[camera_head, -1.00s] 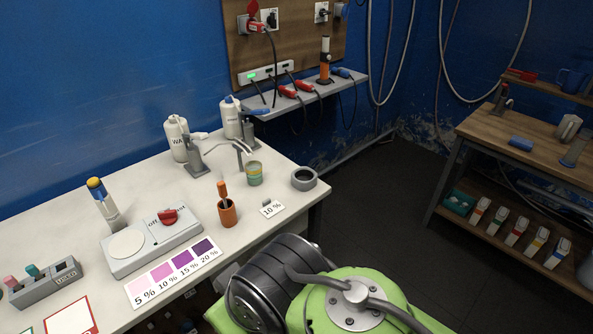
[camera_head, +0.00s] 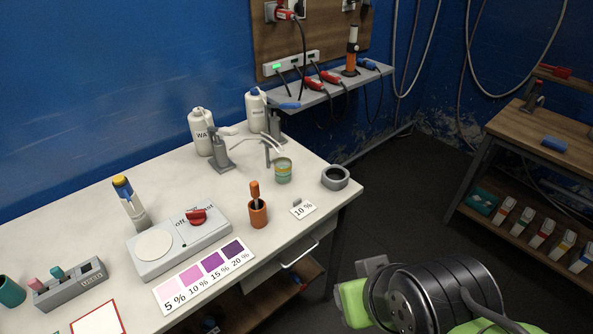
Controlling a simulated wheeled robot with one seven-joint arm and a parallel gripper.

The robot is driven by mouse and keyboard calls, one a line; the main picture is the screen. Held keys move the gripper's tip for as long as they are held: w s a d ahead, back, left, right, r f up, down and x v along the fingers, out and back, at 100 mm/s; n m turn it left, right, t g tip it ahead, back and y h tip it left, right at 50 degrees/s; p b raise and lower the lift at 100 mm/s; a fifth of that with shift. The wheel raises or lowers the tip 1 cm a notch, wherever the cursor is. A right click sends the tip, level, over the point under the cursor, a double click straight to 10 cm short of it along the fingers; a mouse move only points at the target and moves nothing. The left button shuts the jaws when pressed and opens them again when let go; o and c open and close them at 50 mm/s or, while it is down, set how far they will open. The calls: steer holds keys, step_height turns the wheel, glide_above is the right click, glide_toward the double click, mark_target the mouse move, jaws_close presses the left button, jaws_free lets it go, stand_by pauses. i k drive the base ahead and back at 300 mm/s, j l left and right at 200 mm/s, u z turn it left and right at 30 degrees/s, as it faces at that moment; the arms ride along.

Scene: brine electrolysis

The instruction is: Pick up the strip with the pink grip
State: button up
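The strip with the pink grip (camera_head: 36,284) stands at the left end of a small grey rack (camera_head: 82,287) on the left of the white bench. Only its pink top shows; the rest is hidden in the rack. A teal-gripped piece (camera_head: 57,273) stands beside it. My arm, black and green, is at the bottom right, far from the rack. No fingertips of my gripper can be made out.
A teal cup (camera_head: 10,291) stands left of the rack. A stirrer plate (camera_head: 180,243) with a red knob, a colour card (camera_head: 205,273), an orange cup (camera_head: 258,214), a grey ring (camera_head: 335,177) and bottles (camera_head: 201,133) occupy the bench (camera_head: 60,236).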

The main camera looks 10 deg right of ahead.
mark_target(35, 283)
steer(key=u, duration=1.9)
steer(key=i+j+u, duration=0.1)
steer(key=i+u, duration=0.7)
steer(key=i+l+u, duration=0.2)
steer(key=i+u, duration=0.25)
steer(key=k, duration=0.05)
